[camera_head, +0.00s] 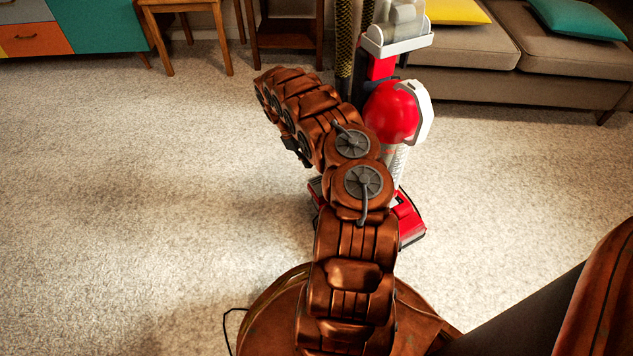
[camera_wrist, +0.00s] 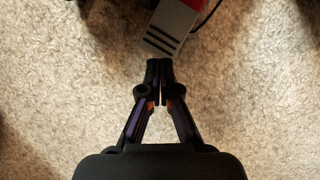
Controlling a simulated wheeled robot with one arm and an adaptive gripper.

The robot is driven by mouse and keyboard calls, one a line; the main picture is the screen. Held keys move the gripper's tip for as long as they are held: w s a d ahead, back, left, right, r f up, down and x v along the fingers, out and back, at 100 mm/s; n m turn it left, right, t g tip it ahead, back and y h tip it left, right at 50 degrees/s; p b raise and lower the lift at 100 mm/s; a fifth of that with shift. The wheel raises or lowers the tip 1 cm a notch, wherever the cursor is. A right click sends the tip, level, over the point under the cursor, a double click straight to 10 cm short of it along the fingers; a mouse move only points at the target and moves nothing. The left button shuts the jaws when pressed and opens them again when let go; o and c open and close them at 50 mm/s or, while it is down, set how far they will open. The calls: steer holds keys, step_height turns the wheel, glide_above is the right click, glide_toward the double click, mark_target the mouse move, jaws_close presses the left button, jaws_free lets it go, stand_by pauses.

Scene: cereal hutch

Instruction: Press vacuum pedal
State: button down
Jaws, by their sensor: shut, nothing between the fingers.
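A red and grey upright vacuum (camera_head: 390,112) stands on the carpet beyond my arm. Its red floor head (camera_head: 408,218) shows beside and behind my arm, which hides its middle. In the wrist view a grey ribbed piece (camera_wrist: 168,32), which looks like the pedal, joins a red part of the vacuum (camera_wrist: 198,3) at the top edge. My gripper (camera_wrist: 160,70) is shut and empty. Its fingertips point at the near end of the grey piece, just below it in the picture. I cannot tell whether they touch. The fingers are not clear in the head view.
A beige sofa (camera_head: 560,62) with yellow (camera_head: 455,11) and teal (camera_head: 580,17) cushions stands at the back right. Wooden furniture legs (camera_head: 222,42) and a colourful cabinet (camera_head: 100,35) line the back left. The carpet (camera_head: 130,190) on the left is clear. A thin dark cord (camera_wrist: 207,17) runs beside the grey piece.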

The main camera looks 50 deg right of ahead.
mark_target(315, 180)
steer(key=shift+b+x, duration=1.15)
steer(key=shift+x, duration=1.55)
steer(key=shift+f, duration=0.1)
steer(key=shift+f, duration=0.45)
steer(key=w, duration=0.2)
steer(key=w+r, duration=0.1)
steer(key=shift+a, duration=0.35)
steer(key=shift+r, duration=0.1)
steer(key=d+v, duration=0.1)
steer(key=v, duration=1)
steer(key=shift+w+a+r, duration=0.2)
steer(key=shift+a+r, duration=0.15)
steer(key=shift+a, duration=0.15)
